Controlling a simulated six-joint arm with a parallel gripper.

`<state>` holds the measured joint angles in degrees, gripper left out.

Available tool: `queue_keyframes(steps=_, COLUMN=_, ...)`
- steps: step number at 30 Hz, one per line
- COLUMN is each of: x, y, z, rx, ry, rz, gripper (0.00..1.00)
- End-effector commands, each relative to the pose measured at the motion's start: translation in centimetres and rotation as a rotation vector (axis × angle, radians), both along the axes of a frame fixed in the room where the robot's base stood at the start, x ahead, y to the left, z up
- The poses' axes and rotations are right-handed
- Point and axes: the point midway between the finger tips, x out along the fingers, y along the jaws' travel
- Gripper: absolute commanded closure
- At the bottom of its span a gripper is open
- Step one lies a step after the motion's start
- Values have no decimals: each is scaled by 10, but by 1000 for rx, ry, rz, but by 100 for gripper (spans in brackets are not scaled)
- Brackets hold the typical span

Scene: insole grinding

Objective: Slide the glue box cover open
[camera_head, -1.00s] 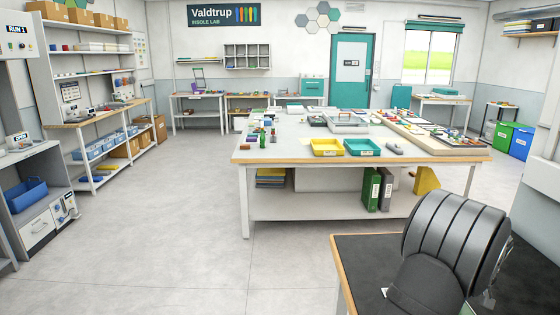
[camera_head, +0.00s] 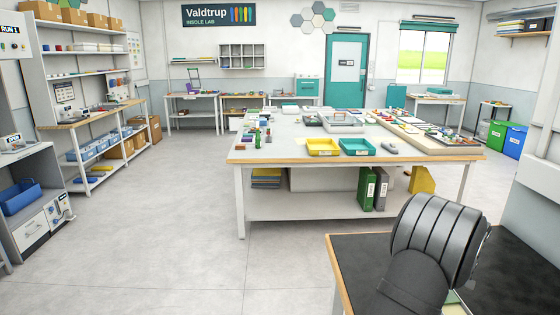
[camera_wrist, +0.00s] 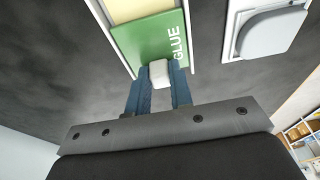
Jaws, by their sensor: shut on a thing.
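The glue box (camera_wrist: 103,20) shows at the top of the wrist view, a white-walled box on a dark bench top. Its green cover (camera_wrist: 148,40) carries the word GLUE and has a small white knob (camera_wrist: 159,73) at the near end. A pale yellow area (camera_wrist: 125,9) shows inside the box beyond the cover, so the box is at least partly uncovered there. My gripper (camera_wrist: 160,78) has its two blue fingers shut on the white knob. In the head view my arm's dark links hide most of the box; a small green and pale piece (camera_head: 455,303) shows at the lower edge.
The dark bench top (camera_head: 350,262) has free room left of my arm. A white tray with a grey lid-like part (camera_wrist: 268,32) stands right of the glue box in the wrist view. A large table (camera_head: 285,202) stands beyond the bench.

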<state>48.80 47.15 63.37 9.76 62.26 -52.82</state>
Motion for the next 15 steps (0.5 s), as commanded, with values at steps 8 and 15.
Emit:
queue_keyframes(steps=8, x=5, y=0, z=0, rx=-2, ry=0, rz=0, gripper=64)
queue_keyframes(steps=15, x=5, y=0, z=2, rx=-1, ry=-1, rz=0, gripper=64)
